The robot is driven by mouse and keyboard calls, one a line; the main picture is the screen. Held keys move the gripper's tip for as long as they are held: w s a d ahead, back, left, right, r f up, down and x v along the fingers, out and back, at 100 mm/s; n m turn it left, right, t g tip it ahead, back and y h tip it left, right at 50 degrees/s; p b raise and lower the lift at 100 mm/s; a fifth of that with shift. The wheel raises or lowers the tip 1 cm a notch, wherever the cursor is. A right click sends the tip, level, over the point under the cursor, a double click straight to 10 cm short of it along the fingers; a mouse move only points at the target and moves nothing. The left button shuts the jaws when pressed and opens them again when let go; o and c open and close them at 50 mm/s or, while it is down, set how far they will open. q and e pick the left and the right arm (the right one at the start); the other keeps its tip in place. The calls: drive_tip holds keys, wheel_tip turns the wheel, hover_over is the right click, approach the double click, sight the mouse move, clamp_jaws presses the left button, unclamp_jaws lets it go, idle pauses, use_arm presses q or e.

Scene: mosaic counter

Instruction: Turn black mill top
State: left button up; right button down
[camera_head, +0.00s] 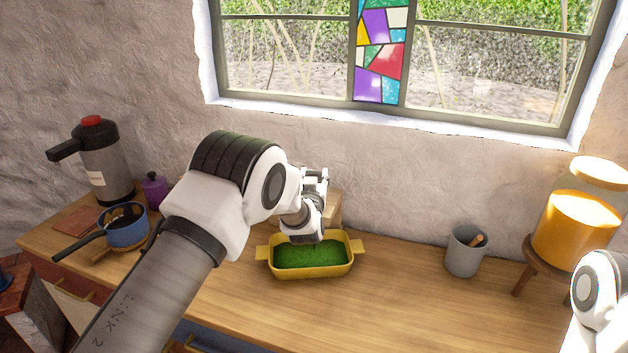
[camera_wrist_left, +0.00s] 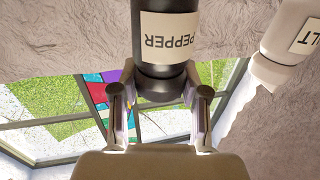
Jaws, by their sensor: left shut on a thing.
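The black pepper mill (camera_wrist_left: 165,40) shows in the left wrist view, upside down in the picture, with a pale PEPPER label. Its dark top (camera_wrist_left: 161,84) sits between the two fingers of my left gripper (camera_wrist_left: 160,103), which is shut on it. In the head view my left gripper (camera_head: 315,180) is at the back of the counter, behind the yellow dish. My own arm and wrist hide the mill there. Of my right arm only a white link shows at the right edge; its gripper is out of view.
A white salt mill (camera_wrist_left: 290,42) stands beside the pepper mill. A yellow dish (camera_head: 272,272) with green contents is below my wrist. A grey cup (camera_head: 464,255), an orange-yellow canister (camera_head: 570,232), a blue pot (camera_head: 125,233) and a flask (camera_head: 105,165) stand around. The counter's middle right is clear.

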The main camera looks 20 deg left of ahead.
use_arm(q)
drive_tip(key=m+h+b, duration=0.2)
drive_tip(key=h, duration=0.1)
drive_tip(key=m+h+b, duration=0.1)
drive_tip(key=shift+a+f+h, duration=0.15)
drive_tip(key=shift+f+h, duration=0.15)
drive_tip(key=shift+h, duration=0.1)
drive_tip(key=shift+r+m+h+b, duration=0.1)
drive_tip(key=shift+m+h+b, duration=0.4)
drive_tip(key=shift+h, duration=0.3)
drive_tip(key=m+h, duration=0.1)
drive_tip(key=h, duration=0.1)
drive_tip(key=shift+r+m+h, duration=0.1)
drive_tip(key=shift+m+h, duration=0.2)
drive_tip(key=shift+m, duration=0.1)
drive_tip(key=shift+r+m+g+h, duration=0.1)
drive_tip(key=shift+m+g+h, duration=0.8)
drive_tip(key=shift+h, duration=0.5)
drive_tip(key=shift+m+g+h, duration=0.7)
drive_tip(key=shift+m+h, duration=0.4)
drive_tip(key=shift+h, duration=0.3)
drive_tip(key=o, duration=1.2)
